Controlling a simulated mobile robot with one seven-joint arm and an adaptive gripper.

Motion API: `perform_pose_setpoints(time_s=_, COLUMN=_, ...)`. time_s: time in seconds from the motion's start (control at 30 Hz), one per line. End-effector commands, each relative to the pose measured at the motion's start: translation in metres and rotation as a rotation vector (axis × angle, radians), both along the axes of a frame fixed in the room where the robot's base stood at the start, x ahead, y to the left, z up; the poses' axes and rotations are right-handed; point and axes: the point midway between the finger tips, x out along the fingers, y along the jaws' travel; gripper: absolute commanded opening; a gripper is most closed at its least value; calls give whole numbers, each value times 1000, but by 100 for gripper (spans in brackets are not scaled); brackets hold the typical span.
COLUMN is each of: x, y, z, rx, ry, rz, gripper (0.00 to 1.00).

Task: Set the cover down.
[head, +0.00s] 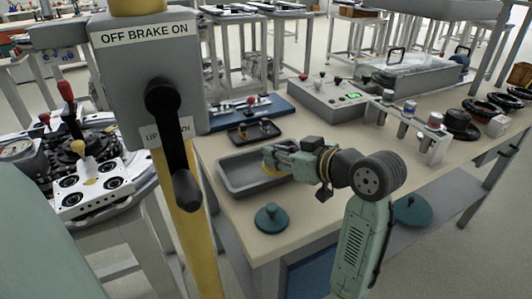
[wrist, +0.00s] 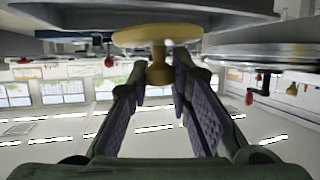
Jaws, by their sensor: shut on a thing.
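A mustard-yellow cover, a flat round disc with a knob, shows in the wrist view (wrist: 157,36). My gripper (wrist: 159,76) is shut on its knob, one finger on each side. In the head view my gripper (head: 270,158) is over the grey rectangular tray (head: 229,183), at its right part. Only a small yellow part of the cover shows there, beneath the fingers. I cannot tell whether the cover touches the tray.
A teal lid with a knob (head: 271,218) lies on the table in front of the tray. Another teal lid (head: 412,209) lies lower down at right. A black tray (head: 253,133) and a control box (head: 325,98) stand behind. A yellow post with a brake lever (head: 170,110) rises at left.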

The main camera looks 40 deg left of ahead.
Motion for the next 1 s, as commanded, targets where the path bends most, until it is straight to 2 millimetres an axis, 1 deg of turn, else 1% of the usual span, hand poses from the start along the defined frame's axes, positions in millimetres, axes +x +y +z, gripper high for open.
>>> perform_pose_setpoints(time_s=0.03, x=3, y=11, z=1, rx=0, ry=2, rz=3, gripper=0)
perform_pose_setpoints(time_s=0.1, x=7, y=23, z=-1, rx=0, ry=2, rz=2, gripper=0)
perform_pose_setpoints(time_s=0.33, x=14, y=41, z=-3, rx=1, ry=1, rz=2, gripper=0)
perform_pose_setpoints(time_s=0.4, x=16, y=51, z=-4, rx=-1, ry=2, rz=2, gripper=0)
perform_pose_setpoints(time_s=0.5, x=16, y=48, z=-24, rx=0, ry=5, rz=-1, gripper=0)
perform_pose_setpoints(time_s=0.6, x=16, y=48, z=-35, rx=1, ry=3, rz=0, gripper=0)
perform_pose_setpoints(time_s=0.7, x=16, y=48, z=-39, rx=2, ry=1, rz=0, gripper=0)
perform_pose_setpoints(time_s=0.97, x=16, y=48, z=-41, rx=2, ry=-1, rz=-1, gripper=0)
perform_pose_setpoints(time_s=1.0, x=16, y=47, z=-41, rx=2, ry=-1, rz=-1, gripper=20)
